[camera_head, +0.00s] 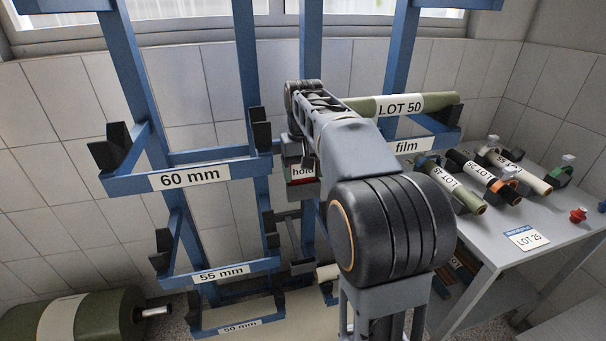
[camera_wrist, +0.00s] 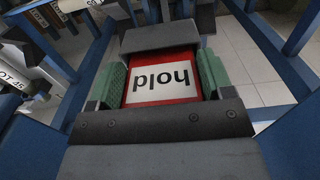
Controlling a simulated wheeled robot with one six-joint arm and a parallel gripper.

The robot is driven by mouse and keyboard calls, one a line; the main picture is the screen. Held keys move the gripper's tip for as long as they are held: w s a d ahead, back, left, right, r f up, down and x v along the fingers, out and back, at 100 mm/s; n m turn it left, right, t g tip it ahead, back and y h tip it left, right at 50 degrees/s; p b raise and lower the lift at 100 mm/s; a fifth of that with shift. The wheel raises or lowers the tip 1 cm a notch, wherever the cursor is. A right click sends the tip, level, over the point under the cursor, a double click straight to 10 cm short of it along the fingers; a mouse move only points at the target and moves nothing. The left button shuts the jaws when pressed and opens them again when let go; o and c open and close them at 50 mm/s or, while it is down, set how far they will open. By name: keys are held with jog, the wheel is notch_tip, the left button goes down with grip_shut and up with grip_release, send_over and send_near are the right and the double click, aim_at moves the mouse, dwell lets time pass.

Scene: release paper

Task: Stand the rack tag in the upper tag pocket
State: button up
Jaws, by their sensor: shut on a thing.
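The rack tag (camera_wrist: 162,78) is a red plate with a white label reading "hold", upside down in the wrist view. My gripper (camera_wrist: 160,85) is shut on it, with a green pad at each side. In the head view the tag (camera_head: 303,172) shows upright in front of the rack's middle post, partly behind my arm. A dark grey block (camera_wrist: 163,36) lies across the tag's far edge in the wrist view; it looks like the upper tag pocket. I cannot tell how deep the tag sits in it.
The blue rack has shelves labelled 60 mm (camera_head: 190,177), 55 mm (camera_head: 222,272) and 50 mm (camera_head: 240,326). A LOT 50 roll (camera_head: 440,102) lies on the upper right shelf. A grey table (camera_head: 560,228) with several rolls stands right. A large green roll (camera_head: 110,315) lies lower left.

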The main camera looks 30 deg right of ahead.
jog(key=shift+f, duration=0.35)
jog(key=shift+f, duration=0.2)
jog(key=o, duration=1)
notch_tip(320, 180, up, 12)
jog(key=shift+r+p, duration=0.2)
jog(key=shift+p, duration=0.55)
